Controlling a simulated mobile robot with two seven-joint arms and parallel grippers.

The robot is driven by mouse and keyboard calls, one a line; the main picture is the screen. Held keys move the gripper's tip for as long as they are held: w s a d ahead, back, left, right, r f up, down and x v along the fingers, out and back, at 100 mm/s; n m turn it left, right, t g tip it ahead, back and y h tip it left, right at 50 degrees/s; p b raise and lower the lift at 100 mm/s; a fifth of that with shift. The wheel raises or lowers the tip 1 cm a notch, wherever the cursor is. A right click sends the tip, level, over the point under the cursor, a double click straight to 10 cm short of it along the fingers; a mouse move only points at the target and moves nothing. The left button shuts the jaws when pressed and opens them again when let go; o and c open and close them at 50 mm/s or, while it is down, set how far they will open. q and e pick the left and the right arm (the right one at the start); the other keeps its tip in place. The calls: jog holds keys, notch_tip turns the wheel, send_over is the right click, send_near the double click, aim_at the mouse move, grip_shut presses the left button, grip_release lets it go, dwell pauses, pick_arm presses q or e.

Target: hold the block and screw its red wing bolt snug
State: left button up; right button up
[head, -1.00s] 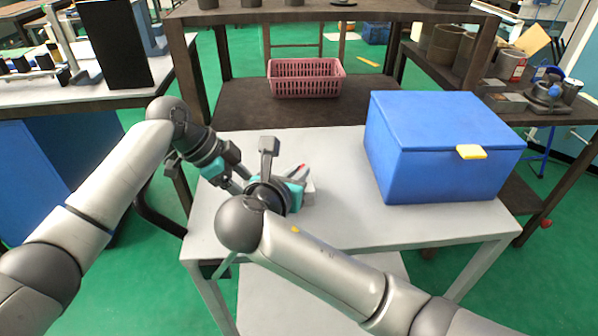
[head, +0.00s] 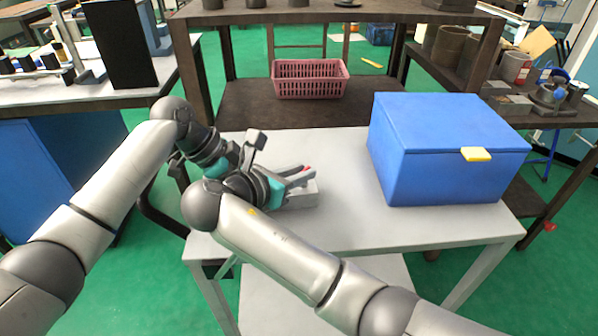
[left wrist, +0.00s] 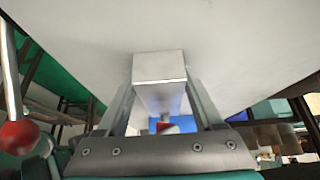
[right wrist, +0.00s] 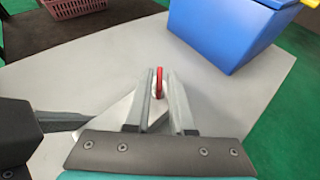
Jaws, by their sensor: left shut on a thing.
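The pale grey block (head: 305,195) is above or on the white table, partly hidden by my right gripper in the head view. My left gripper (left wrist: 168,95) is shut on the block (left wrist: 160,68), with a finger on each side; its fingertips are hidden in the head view. The red wing bolt (right wrist: 158,83) stands up from the block's end, seen nearly edge-on. It is a small red spot in the head view (head: 306,168). My right gripper (right wrist: 160,85) is open, with its fingers on either side of the wing and a gap showing.
A blue box (head: 440,150) with a yellow tab stands on the right of the white table (head: 350,225). A pink basket (head: 310,80) sits on the dark shelf behind. The table between block and box is clear. My two forearms are close together.

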jog(key=shift+o, duration=1.2)
jog(key=shift+r, duration=0.1)
notch_tip(320, 180, up, 10)
jog(key=shift+w+a+n+g+y, duration=0.9)
jog(key=shift+w+a+y, duration=0.4)
jog(key=shift+a+y, duration=1.1)
jog(key=shift+s+d+r+m+g+y, duration=0.8)
jog(key=shift+s+d+g, duration=0.45)
jog(key=shift+s+g, duration=1.25)
jog(key=x, duration=1.1)
jog(key=shift+w+d+f, duration=0.1)
jog(key=shift+d+f, duration=0.15)
jog(key=shift+f, duration=0.05)
